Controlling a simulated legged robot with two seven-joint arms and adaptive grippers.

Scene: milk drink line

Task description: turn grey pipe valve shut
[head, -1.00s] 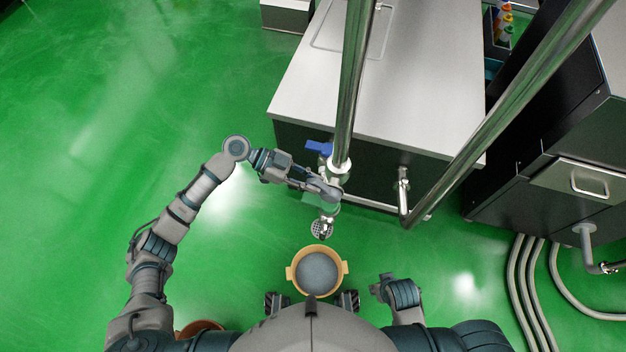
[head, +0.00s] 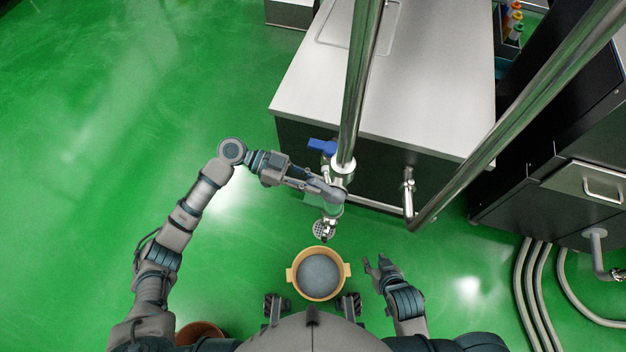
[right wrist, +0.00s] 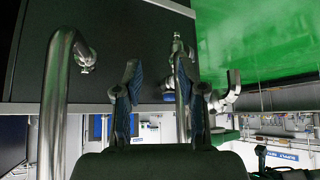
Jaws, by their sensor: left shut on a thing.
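The grey pipe valve (head: 333,210) is on the shiny vertical pipe (head: 357,90) at the front of the counter. My left gripper (head: 331,193) is at this valve, shut on it; its fingers hide the handle, so the handle's angle cannot be told. A blue lever (head: 322,147) sticks out left of the pipe, above my left gripper and apart from it. A perforated round outlet (head: 322,229) shows below the valve. My right gripper (head: 377,268) is open and empty, right of the yellow pot; its two spread fingers also show in the right wrist view (right wrist: 160,90).
A yellow two-handled pot (head: 318,291) with grey contents stands on the floor below the outlet. The counter (head: 430,80) is behind the pipe. A slanted pipe (head: 490,145) crosses on the right, beside a dark cabinet (head: 560,200). Green floor at left is open.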

